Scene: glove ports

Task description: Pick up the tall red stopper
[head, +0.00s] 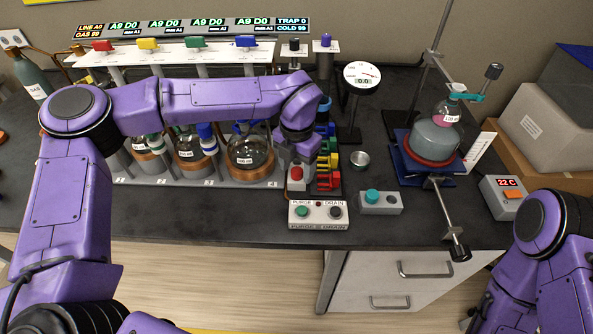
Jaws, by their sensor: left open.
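My left gripper (297,184) points down over the black bench, just left of a rack of coloured stoppers. Its jaws are open; the fingers are small and partly hidden by the wrist. A red piece (296,172) shows at the gripper's end; I cannot tell whether it is a stopper between the fingers or something behind them. The rack holds stoppers in rows by colour, with red stoppers (328,182) nearest the front, then yellow, green and blue. Which red one is tallest is unclear. My right arm shows at the lower right, its gripper out of view.
A purge/drain button box (318,214) sits in front of the rack. A teal-button box (380,202) and small metal cup (360,159) are to the right. Flasks in copper-coloured heaters (250,158) stand left. A flask setup (435,135) stands right.

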